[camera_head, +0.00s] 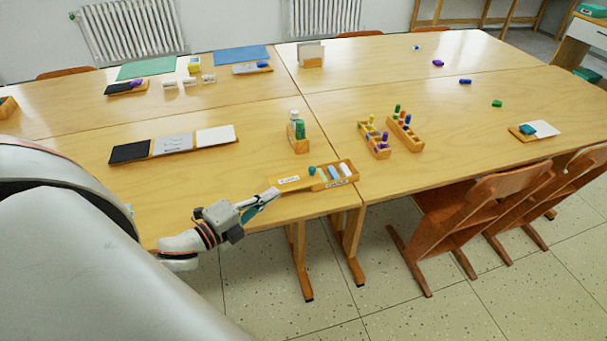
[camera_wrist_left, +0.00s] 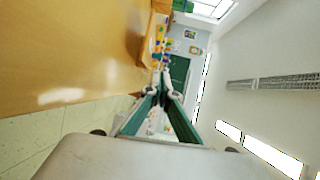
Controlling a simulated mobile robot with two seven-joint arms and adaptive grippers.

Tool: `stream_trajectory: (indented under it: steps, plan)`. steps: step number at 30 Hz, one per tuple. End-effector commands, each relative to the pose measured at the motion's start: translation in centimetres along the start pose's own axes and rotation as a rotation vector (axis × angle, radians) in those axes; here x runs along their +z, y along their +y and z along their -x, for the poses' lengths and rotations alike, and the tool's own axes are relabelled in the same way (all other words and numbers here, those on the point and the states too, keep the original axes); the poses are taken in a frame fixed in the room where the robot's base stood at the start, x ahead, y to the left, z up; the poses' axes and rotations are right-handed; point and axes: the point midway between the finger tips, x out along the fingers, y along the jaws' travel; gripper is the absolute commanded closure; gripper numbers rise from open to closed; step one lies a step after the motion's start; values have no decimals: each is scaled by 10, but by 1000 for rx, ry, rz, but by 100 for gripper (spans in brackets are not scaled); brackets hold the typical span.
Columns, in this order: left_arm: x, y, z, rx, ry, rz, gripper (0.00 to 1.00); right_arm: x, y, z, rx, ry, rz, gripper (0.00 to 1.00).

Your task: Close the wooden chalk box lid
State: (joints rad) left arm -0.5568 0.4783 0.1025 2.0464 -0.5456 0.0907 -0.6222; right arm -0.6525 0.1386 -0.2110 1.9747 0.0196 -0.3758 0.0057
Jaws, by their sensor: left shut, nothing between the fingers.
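The wooden chalk box (camera_head: 346,176) lies near the front edge of the table in the head view, with several chalk pieces, teal, blue and white, showing in its open part. Its lid (camera_head: 289,181), a flat light wooden panel with a small label, sticks out to the left of the box. My left gripper (camera_head: 273,194) is shut and empty, its tips close to the lid's left end; I cannot tell whether they touch it. In the left wrist view the gripper's fingertips (camera_wrist_left: 162,88) are together, with wooden items beyond them. My right gripper is not in view.
A holder with bottles (camera_head: 298,135) stands behind the box. Two wooden racks of coloured pieces (camera_head: 390,135) stand to its right, and a long panel set (camera_head: 173,146) lies to the left. Chairs (camera_head: 480,210) stand at the right front.

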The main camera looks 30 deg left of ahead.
Motion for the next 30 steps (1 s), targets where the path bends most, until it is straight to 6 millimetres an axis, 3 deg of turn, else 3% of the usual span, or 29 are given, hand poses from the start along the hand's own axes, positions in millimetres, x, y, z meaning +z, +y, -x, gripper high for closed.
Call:
stream_trajectory:
  steps: [12, 18, 30]
  plan:
    - [1, -2, -74, -3, -1, -1, 100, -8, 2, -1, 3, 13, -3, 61]
    - [0, -1, -101, -2, 0, -2, 100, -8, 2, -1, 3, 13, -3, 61]
    - [0, 0, -117, 0, 0, 0, 100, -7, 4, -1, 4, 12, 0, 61]
